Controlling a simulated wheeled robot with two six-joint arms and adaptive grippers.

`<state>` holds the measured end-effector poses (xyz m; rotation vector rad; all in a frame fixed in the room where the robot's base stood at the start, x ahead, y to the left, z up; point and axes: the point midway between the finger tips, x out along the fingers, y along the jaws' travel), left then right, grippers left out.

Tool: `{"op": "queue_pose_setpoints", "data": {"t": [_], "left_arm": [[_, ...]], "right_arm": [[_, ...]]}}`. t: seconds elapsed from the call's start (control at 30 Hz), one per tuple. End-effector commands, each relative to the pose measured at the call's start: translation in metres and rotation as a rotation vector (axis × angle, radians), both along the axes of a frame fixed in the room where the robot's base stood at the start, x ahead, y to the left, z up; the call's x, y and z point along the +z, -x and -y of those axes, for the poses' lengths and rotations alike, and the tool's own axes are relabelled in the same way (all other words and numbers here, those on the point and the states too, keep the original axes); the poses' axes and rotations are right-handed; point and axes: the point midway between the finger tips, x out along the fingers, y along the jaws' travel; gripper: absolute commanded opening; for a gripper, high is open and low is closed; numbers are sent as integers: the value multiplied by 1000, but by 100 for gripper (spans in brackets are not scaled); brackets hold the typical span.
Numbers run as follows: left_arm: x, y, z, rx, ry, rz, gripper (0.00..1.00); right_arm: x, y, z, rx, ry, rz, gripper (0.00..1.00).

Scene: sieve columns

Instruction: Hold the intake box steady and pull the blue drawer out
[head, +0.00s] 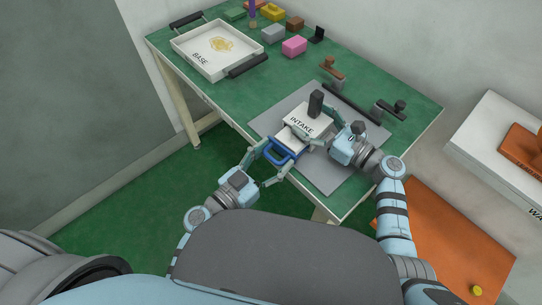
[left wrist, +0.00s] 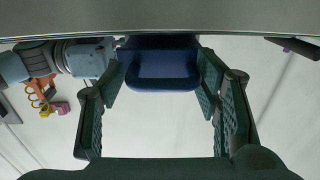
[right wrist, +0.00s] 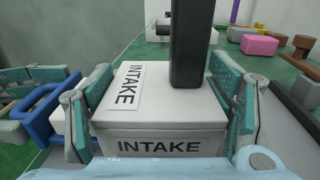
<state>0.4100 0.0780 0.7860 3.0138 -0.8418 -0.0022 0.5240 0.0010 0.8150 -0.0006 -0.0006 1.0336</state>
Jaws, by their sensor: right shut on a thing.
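The white intake box (head: 312,115), labelled INTAKE, sits on a grey mat on the green table, with a dark upright post on top. It fills the middle of the right wrist view (right wrist: 160,146). My right gripper (head: 314,132) is shut on the box, one finger on each side. The blue drawer (head: 282,155) shows its loop handle at the box's near side; the handle is also in the right wrist view (right wrist: 42,115). My left gripper (head: 270,161) is open, its fingers on either side of the blue drawer (left wrist: 160,72). I cannot tell whether they touch it.
A white BASE tray (head: 198,64) with dark handles stands at the table's far left. Several coloured blocks, including a pink one (head: 294,46), lie at the back. A dark bar and brackets (head: 350,103) stand behind the mat (head: 325,178). A white wall unit (head: 480,135) is at right.

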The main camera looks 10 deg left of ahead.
Motion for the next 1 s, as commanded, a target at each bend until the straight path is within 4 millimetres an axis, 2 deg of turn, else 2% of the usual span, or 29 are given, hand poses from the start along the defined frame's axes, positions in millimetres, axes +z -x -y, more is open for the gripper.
{"op": "queue_pose_setpoints", "data": {"t": [0.17,0.27,0.6,0.7,1.0], "left_arm": [[-1,1,-2,4,-3,-2,63],[-2,9,-7,4,-6,-1,63],[-1,85,-51,-2,-4,-3,63],[-1,98,-59,-1,-3,-1,63],[0,103,-62,1,-1,1,63]], "right_arm": [[-1,0,0,2,1,-3,35],[-1,0,0,2,1,-3,35],[-1,0,1,1,1,-2,35],[-1,1,0,1,1,-2,35],[-1,0,0,2,1,-2,35]]}}
